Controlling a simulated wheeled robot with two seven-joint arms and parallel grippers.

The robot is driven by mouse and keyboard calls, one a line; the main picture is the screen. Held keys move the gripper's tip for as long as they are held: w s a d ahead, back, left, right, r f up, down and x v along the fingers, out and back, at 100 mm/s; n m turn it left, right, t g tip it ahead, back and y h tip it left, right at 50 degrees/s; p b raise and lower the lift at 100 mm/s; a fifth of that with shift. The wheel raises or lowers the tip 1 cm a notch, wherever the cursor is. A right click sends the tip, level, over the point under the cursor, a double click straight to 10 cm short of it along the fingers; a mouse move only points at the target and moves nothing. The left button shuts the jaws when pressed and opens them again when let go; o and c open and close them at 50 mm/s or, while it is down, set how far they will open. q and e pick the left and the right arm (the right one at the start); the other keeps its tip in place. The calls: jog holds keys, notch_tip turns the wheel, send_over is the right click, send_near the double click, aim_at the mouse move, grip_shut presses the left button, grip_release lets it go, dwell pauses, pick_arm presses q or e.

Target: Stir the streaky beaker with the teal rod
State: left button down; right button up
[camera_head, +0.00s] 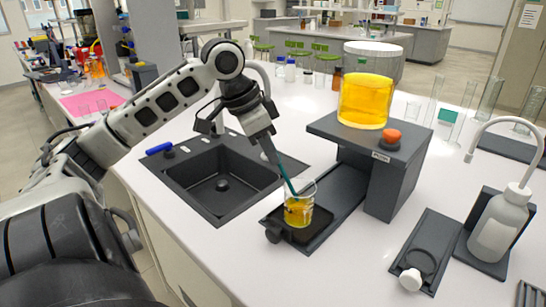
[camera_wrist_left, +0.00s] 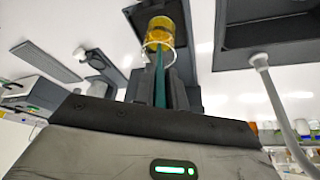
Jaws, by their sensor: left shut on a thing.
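My left gripper (camera_head: 268,150) is shut on the teal rod (camera_head: 289,185), which slants down to the right. The rod's lower end is inside the glass beaker (camera_head: 299,208), which holds yellow-orange liquid with darker patches. The beaker stands upright on the dark tray (camera_head: 273,213) at the front of the rig. In the left wrist view the teal rod (camera_wrist_left: 160,80) runs from between the fingers (camera_wrist_left: 165,90) to the beaker (camera_wrist_left: 160,33). Whether the rod touches the beaker's bottom or wall cannot be told. My right gripper is not in view.
A large vessel of yellow liquid (camera_head: 366,100) stands on a dark raised stand (camera_head: 379,160) with an orange knob (camera_head: 391,135), behind the beaker. A black sink (camera_head: 215,180) lies to the left. A white wash bottle (camera_head: 499,225) and a dark holder (camera_head: 429,250) stand at the right.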

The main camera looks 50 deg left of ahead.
pick_arm(q)
jog(key=v, duration=0.5)
jog(key=shift+s+r, duration=0.1)
jog(key=shift+r, duration=0.15)
dwell(0.8)
